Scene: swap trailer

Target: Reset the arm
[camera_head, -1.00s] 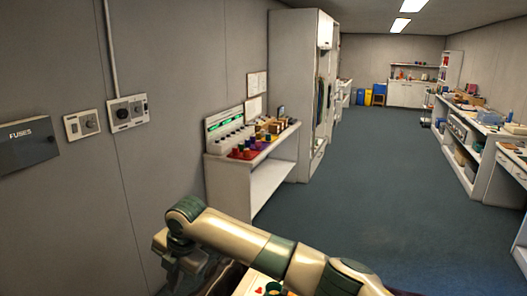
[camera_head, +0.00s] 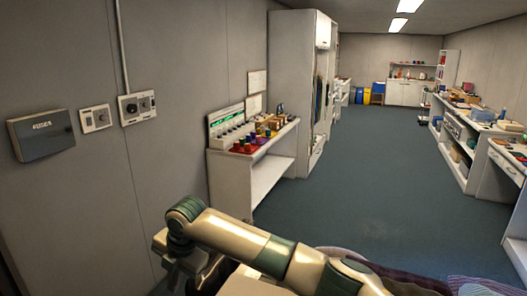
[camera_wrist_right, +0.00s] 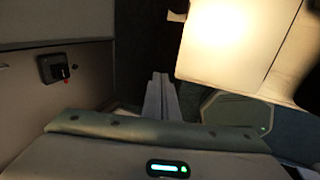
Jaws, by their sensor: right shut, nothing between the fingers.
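My right arm (camera_head: 240,235) reaches across the bottom of the head view from the lower right to the left. It is bent at the wrist, and the right gripper (camera_head: 176,277) hangs down at the left end, partly cut off by the bottom edge. In the right wrist view the two fingers of the right gripper (camera_wrist_right: 160,97) lie together, shut, with nothing between them. My left arm and gripper do not show.
A grey fuse box (camera_head: 42,135) and switch plates (camera_head: 137,106) are on the left wall. A white bench (camera_head: 225,171) with several coloured items stands beyond the arm, beside a tall cabinet (camera_head: 290,90). Workbenches (camera_head: 459,160) line the right wall. The dark floor (camera_head: 375,190) between is clear.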

